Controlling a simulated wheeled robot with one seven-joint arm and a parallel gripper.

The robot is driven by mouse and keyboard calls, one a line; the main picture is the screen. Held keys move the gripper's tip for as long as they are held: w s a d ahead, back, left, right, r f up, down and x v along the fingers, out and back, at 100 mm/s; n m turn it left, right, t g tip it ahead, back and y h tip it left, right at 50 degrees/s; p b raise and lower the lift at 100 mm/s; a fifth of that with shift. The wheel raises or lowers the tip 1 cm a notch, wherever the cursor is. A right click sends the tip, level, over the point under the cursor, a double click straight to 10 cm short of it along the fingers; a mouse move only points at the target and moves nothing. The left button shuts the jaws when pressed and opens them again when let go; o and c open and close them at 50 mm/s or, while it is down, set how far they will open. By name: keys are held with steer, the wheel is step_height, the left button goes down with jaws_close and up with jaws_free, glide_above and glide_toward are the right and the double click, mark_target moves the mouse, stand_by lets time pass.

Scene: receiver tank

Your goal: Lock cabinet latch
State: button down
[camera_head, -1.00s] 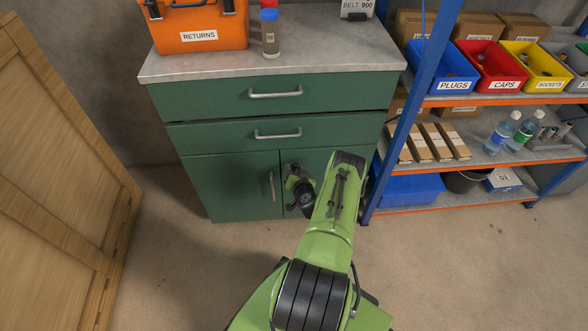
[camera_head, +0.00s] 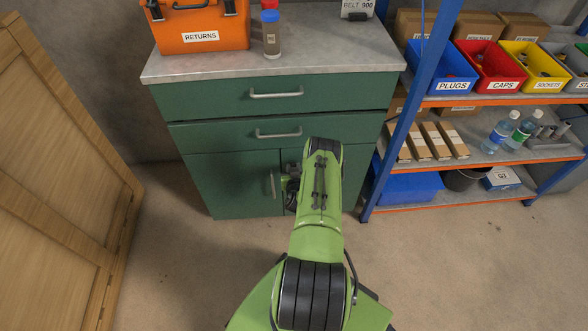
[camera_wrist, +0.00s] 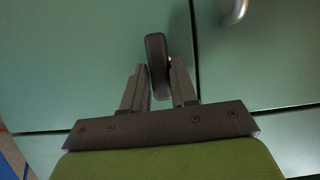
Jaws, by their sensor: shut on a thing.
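The green cabinet (camera_head: 230,175) stands ahead with two drawers above two doors. In the wrist view, the latch (camera_wrist: 155,52) is a dark, rounded, oblong piece on the door beside the seam between the doors. It lies nearly along that seam, slightly tilted. My gripper (camera_wrist: 158,72) has one finger on each side of the latch and is shut on it. In the head view my green arm hides the latch and the gripper's fingers. The other door's handle (camera_head: 272,185) also shows at the top of the wrist view (camera_wrist: 236,12).
A blue-and-orange shelf rack (camera_head: 408,130) with bins and bottles stands close on the right. A wooden door or panel (camera_head: 60,170) is on the left. An orange RETURNS case (camera_head: 200,28) and a small bottle (camera_head: 271,38) are on the countertop. The floor between is clear.

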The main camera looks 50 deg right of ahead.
steer(key=c, duration=1)
jaws_free()
steer(key=shift+o, duration=0.2)
steer(key=p+v, duration=0.8)
steer(key=v, duration=0.7)
steer(key=shift+a+r, duration=0.2)
steer(key=shift+a, duration=0.1)
steer(key=shift+s, duration=0.15)
